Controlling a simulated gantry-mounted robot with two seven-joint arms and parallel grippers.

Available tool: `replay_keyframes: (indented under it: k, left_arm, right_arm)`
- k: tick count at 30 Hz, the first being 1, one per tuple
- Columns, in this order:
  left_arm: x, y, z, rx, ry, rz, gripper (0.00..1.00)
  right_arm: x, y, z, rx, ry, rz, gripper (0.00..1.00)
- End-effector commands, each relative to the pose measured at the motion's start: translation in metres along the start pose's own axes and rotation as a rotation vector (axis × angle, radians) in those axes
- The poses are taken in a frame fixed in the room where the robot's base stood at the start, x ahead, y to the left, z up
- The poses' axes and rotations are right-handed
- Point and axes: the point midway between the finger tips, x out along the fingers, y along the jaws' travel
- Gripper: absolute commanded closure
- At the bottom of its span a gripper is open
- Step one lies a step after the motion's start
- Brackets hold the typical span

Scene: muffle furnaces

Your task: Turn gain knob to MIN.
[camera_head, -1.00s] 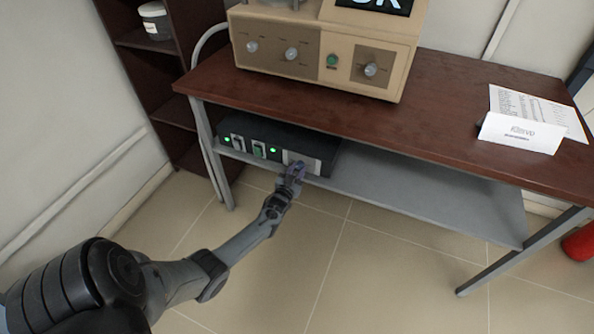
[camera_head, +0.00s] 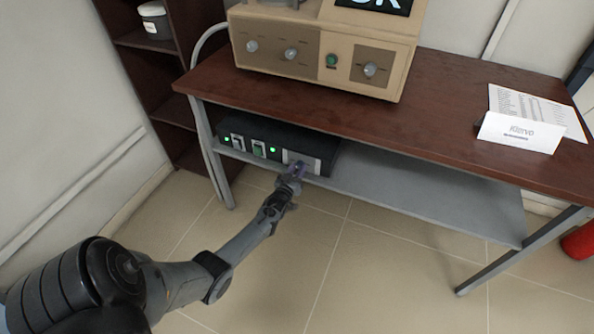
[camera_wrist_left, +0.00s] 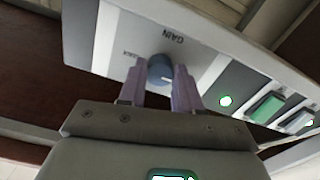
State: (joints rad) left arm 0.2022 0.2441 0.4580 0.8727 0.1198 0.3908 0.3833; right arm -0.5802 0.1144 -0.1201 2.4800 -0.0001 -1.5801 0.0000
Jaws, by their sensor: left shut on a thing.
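The gain knob (camera_wrist_left: 160,70) is a small round blue-grey knob on a light panel marked GAIN, seen in the left wrist view. The panel (camera_wrist_left: 115,38) is on the front of a black box (camera_head: 321,147) on the shelf under the table. My left gripper (camera_wrist_left: 159,84) is shut on the knob, one purple finger on each side. In the head view my left gripper (camera_head: 298,170) reaches the panel's front and hides the knob. The label at one side of the knob is too small to read surely. My right gripper is not in view.
Green-lit switches (camera_head: 258,150) sit on the same box, left of the panel. The wooden tabletop (camera_head: 440,115) is above, carrying a beige instrument (camera_head: 315,70) and a white card (camera_head: 520,133). The grey shelf (camera_head: 430,195) is bare to the right.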

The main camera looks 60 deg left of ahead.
Motion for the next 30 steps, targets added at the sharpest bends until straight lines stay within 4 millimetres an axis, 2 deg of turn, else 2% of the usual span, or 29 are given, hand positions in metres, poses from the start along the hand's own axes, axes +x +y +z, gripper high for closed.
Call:
replay_keyframes:
  k: [2, 3, 8, 16, 20, 23, 30]
  left_arm:
    - [0.000, 0.000, 0.001, -0.001, -0.002, -0.001, 0.97]
    - [0.000, 0.000, 0.001, -0.001, -0.002, -0.001, 0.64]
    - [0.000, 0.000, 0.001, 0.000, -0.001, 0.000, 0.41]
    - [-0.001, 0.000, 0.000, 0.001, -0.001, 0.000, 0.41]
    - [-0.007, 0.000, -0.001, 0.001, -0.002, 0.000, 0.41]
    - [-0.018, 0.001, -0.002, 0.001, -0.003, 0.000, 0.41]
    - [-0.059, 0.000, -0.003, 0.001, -0.003, -0.001, 0.41]
  right_arm:
    - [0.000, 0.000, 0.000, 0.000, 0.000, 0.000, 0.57]
    - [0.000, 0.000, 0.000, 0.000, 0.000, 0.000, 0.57]
    - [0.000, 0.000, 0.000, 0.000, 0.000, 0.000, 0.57]
    - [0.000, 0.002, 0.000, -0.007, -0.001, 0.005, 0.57]
    - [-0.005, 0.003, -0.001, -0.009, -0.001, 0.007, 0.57]
    - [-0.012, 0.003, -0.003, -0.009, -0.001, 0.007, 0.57]
    - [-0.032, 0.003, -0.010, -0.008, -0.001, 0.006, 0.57]
